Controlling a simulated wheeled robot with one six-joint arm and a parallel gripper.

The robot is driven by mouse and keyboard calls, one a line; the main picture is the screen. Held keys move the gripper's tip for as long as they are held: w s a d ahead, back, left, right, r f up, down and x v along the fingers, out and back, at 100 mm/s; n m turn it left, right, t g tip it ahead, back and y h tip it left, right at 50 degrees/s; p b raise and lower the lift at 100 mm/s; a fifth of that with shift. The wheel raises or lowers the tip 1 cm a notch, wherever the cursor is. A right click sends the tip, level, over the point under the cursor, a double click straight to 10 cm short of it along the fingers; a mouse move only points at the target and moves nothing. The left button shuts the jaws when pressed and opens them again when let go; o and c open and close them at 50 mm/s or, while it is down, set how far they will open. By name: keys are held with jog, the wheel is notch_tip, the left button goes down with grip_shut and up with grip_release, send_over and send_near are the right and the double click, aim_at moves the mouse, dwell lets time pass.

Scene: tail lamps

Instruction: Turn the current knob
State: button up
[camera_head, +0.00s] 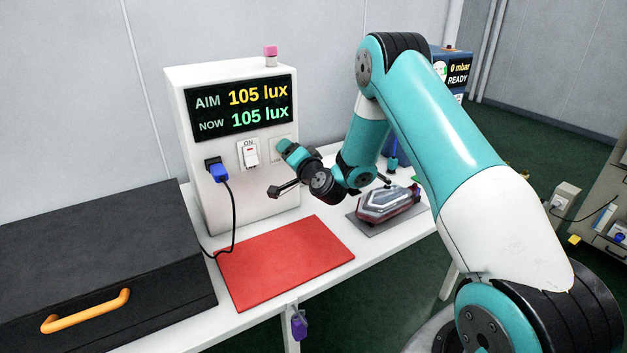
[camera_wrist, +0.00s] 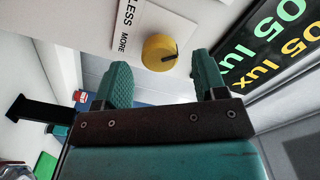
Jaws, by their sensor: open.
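The current knob is a round yellow dial (camera_wrist: 158,52) with a black pointer mark, on a pale panel labelled LESS and MORE in the wrist view. My gripper (camera_wrist: 161,62) is open, its two teal fingers on either side of the knob in that view; I cannot tell whether they touch it. In the head view my gripper (camera_head: 285,147) is at the front of the white box (camera_head: 250,205), to the right of the switch, and hides the knob. The box's display (camera_head: 241,107) reads AIM 105 lux and NOW 105 lux.
A white switch (camera_head: 249,154) marked ON and a blue plug (camera_head: 217,170) with a black cable sit left of my gripper. A red mat (camera_head: 285,262), a tail lamp (camera_head: 388,204) on a grey pad and a black case (camera_head: 100,260) are on the table. A pink button (camera_head: 270,51) tops the box.

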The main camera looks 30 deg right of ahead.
jog(key=s+b, duration=1.4)
jog(key=shift+s+a, duration=0.35)
dwell(2.9)
